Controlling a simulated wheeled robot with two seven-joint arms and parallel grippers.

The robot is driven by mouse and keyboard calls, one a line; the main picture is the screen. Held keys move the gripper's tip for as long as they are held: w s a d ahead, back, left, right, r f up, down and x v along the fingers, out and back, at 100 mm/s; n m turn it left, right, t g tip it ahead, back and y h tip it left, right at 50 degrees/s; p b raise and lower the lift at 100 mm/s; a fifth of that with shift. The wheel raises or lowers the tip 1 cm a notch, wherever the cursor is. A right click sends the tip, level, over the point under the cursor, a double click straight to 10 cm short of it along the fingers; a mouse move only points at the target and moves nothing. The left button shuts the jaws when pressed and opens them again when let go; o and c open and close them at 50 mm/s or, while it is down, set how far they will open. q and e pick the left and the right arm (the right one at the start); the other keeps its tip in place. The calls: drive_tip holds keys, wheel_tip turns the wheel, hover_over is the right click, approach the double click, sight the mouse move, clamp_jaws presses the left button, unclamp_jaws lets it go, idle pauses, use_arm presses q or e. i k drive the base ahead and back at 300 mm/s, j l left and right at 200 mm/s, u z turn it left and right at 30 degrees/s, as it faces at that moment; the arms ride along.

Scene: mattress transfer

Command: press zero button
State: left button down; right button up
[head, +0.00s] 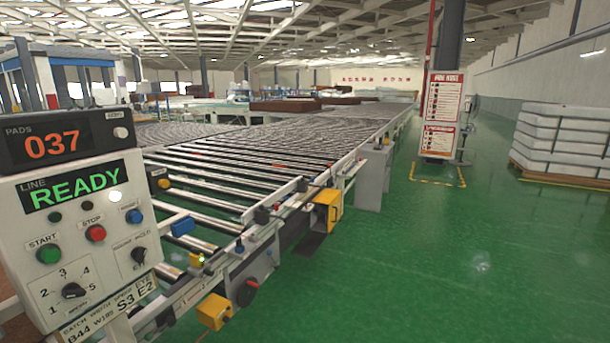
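A dark counter box (62,140) at the left edge reads "PADS 037" in orange digits. A small round whitish button (121,132) sits at its right end, under a tiny label that I cannot read clearly. Below the box is a pale control panel (20,235) with a green "LINE READY" display (75,186). The panel carries a green START button (48,254), a red STOP button (95,233), a blue button (134,216) and two black rotary knobs. Neither of my grippers is in view.
A long roller conveyor (215,205) runs from beside the panel into the background, with yellow boxes (328,210) along its near side. Green floor (440,260) is open at the right. A pillar with signs (441,110) and a white stack (565,140) stand farther off.

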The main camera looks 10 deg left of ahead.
sight(120, 132)
drive_tip(key=u, duration=0.5)
drive_tip(key=j+u, duration=0.15)
drive_tip(key=u, duration=0.3)
drive_tip(key=j+u, duration=0.1)
drive_tip(key=u, duration=0.4)
